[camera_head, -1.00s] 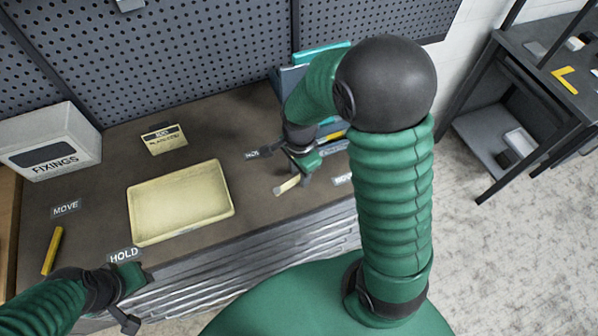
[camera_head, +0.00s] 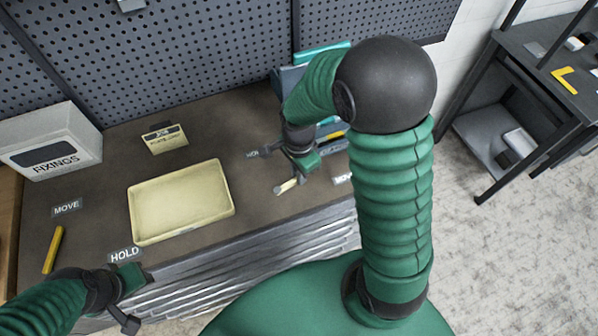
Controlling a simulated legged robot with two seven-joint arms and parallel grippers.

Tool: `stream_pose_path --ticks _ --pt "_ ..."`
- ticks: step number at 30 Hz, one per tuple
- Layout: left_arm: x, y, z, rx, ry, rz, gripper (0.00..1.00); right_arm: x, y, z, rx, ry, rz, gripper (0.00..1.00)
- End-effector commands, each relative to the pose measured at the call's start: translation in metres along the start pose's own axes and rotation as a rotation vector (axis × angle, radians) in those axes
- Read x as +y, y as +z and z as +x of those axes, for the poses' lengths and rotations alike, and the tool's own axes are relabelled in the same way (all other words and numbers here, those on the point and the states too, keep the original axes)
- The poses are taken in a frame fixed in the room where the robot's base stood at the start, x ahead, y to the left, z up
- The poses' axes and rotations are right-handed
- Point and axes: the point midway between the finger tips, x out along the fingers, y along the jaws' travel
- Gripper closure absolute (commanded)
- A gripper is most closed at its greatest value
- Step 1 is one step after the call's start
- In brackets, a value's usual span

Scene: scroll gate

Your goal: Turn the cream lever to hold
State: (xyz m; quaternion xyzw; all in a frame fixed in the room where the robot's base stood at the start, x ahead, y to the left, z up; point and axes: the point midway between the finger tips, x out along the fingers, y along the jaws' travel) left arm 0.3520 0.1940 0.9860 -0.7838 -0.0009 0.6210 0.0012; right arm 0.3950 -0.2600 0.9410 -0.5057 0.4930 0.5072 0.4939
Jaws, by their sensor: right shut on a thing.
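The cream lever (camera_head: 287,186) lies near the bench's front edge, right of the tray. My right gripper (camera_head: 298,176) is shut on it, and the gripper and arm hide much of the lever and its pivot. A HOLD label (camera_head: 252,154), partly covered, sits behind and left of the gripper. A MOVE label (camera_head: 343,178) sits to its right, partly cut off by my arm. My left gripper (camera_head: 136,300) is open and empty at the front left edge, apart from the yellow lever (camera_head: 53,250).
A cream tray (camera_head: 140,238) stands mid-bench. Another MOVE label (camera_head: 67,208) and HOLD label (camera_head: 125,254) are near the yellow lever. A FIXINGS box (camera_head: 50,135) and a small cream box (camera_head: 165,140) stand behind. A pegboard (camera_head: 200,50) closes the back.

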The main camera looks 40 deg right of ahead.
Motion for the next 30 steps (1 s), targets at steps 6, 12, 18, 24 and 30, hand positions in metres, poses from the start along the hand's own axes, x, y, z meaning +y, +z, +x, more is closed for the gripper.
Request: stream_pose_path --ticks 6,12,18,24,30 --pt "0.0000 0.0001 0.0002 0.000 0.000 0.000 0.64 -0.0002 0.0015 0.0005 -0.002 0.000 -0.002 1.00" --pt "0.0000 0.0001 0.0002 0.000 0.000 0.000 0.64 -0.0002 0.0015 0.0005 -0.002 0.000 -0.002 1.00" --pt "0.0000 0.0000 0.0002 0.000 0.000 0.000 0.64 -0.0002 0.0015 0.0006 -0.002 0.000 -0.002 1.00" --pt "0.0000 -0.0004 -0.0017 0.000 0.000 0.000 0.64 -0.0018 0.0015 0.0001 -0.002 0.001 -0.022 1.00" --pt "0.0000 -0.0018 -0.0076 0.000 0.000 0.000 0.64 -0.0073 0.0018 -0.0009 -0.002 0.001 -0.105 1.00"
